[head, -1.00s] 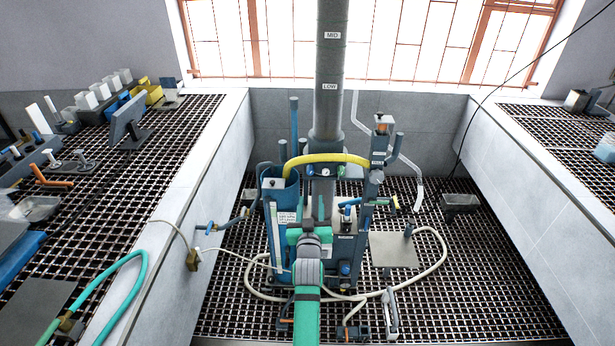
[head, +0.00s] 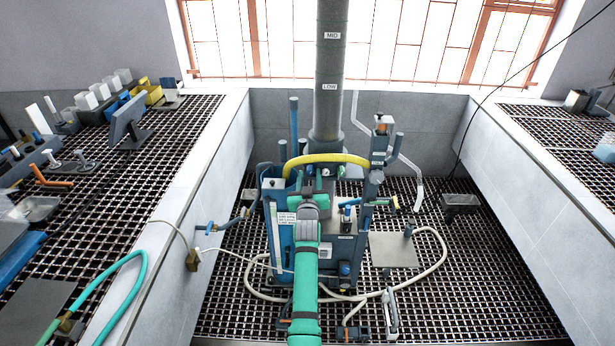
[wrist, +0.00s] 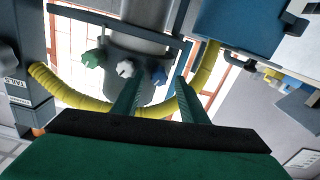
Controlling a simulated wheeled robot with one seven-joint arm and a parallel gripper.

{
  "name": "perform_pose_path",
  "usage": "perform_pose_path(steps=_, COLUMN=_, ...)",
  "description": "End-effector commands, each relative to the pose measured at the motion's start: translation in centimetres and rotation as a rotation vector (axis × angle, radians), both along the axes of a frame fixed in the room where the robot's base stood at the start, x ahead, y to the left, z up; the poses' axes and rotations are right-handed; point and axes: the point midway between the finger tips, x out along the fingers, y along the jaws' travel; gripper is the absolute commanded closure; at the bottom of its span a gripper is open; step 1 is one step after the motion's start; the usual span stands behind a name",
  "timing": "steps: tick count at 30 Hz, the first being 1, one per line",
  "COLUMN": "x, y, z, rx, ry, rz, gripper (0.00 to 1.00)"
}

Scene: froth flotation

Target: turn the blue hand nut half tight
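The blue hand nut (wrist: 158,76) shows in the wrist view on the grey column, in a row with a white hand nut (wrist: 125,69) and a green hand nut (wrist: 93,59). My gripper (wrist: 160,80) is open, with its two fingers apart. In the picture the blue nut lies between the fingertips, and the fingers do not visibly touch it. I cannot tell how far beyond the tips it is. In the head view my gripper (head: 308,188) is in front of the column, and my arm hides the blue nut.
A yellow hose (head: 330,158) curves around the front of the column; it also shows close to the fingers in the wrist view (wrist: 205,80). A blue tank (wrist: 238,30) is close on the right in the wrist view. The column (head: 329,90) stands behind my gripper.

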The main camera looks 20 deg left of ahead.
Motion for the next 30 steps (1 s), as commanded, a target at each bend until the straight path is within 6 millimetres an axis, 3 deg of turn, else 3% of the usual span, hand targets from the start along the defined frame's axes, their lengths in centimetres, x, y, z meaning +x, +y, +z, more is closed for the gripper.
perform_pose_path(steps=12, x=0.54, y=0.16, z=-0.06, rx=0.000, ry=0.001, rz=0.000, gripper=0.61)
perform_pose_path(steps=17, x=0.52, y=0.17, z=-0.05, rx=0.000, ry=0.001, rz=0.000, gripper=0.99)
perform_pose_path(steps=30, x=0.47, y=0.30, z=-0.07, rx=0.061, ry=0.019, rz=0.002, gripper=1.00)
